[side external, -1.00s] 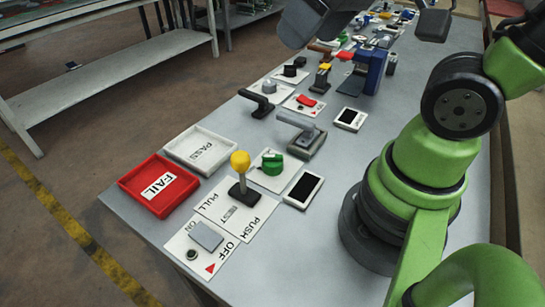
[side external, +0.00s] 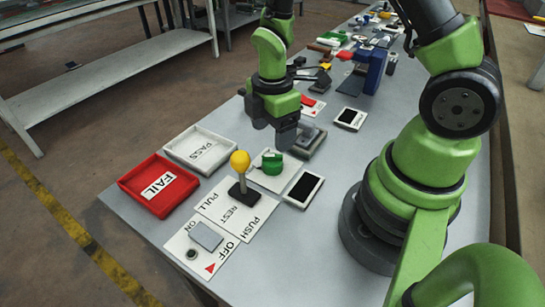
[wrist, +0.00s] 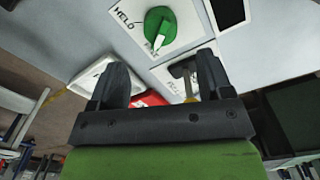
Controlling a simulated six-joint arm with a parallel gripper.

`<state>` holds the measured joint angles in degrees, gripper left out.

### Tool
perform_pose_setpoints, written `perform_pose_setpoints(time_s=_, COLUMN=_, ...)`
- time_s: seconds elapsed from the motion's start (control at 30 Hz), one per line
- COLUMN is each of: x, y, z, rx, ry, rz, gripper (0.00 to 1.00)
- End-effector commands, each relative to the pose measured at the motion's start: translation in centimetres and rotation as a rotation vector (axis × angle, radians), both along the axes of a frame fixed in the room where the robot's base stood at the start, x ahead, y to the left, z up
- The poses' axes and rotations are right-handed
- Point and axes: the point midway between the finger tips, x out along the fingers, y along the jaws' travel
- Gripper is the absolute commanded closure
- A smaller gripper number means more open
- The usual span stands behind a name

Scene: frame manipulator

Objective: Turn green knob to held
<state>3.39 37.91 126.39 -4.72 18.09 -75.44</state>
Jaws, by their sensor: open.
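The green knob (side external: 271,163) sits upright on a white label card (side external: 263,179) on the grey bench. In the wrist view the knob (wrist: 160,26) is near the top centre, beyond my fingertips. The word HELD shows on the card to the knob's upper left. A white mark on the knob points down in that picture, toward another label that I cannot read clearly. My gripper (side external: 287,141) hangs above the bench, just behind and right of the knob in the side view, apart from it. In the wrist view my gripper (wrist: 161,66) is open and empty.
A yellow-topped lever (side external: 240,162) stands close in front of the knob. A small black-screened display (side external: 304,188) lies to its right. A white PASS tray (side external: 197,150) and a red FAIL tray (side external: 150,201) are to the left. A grey-handled device (side external: 315,138) is beside my gripper.

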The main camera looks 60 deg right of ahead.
Motion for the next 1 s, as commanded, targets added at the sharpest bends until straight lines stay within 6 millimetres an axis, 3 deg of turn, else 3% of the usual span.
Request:
perform_pose_setpoints(time_s=0.2, x=-0.2, y=0.0, z=-4.0, rx=-0.001, ry=0.007, rz=-0.001, gripper=0.27)
perform_pose_setpoints(time_s=0.4, x=-0.1, y=0.0, z=-6.6, rx=-0.004, ry=0.004, rz=0.0, gripper=0.27)
perform_pose_setpoints(time_s=0.6, x=-0.1, y=0.0, z=-7.7, rx=-0.002, ry=0.0, rz=-0.002, gripper=0.27)
perform_pose_setpoints(time_s=0.87, x=-0.1, y=0.0, z=-7.8, rx=-0.001, ry=-0.001, rz=-0.003, gripper=0.27)
perform_pose_setpoints(time_s=1.0, x=-0.1, y=0.0, z=-7.8, rx=-0.001, ry=-0.001, rz=-0.003, gripper=0.57)
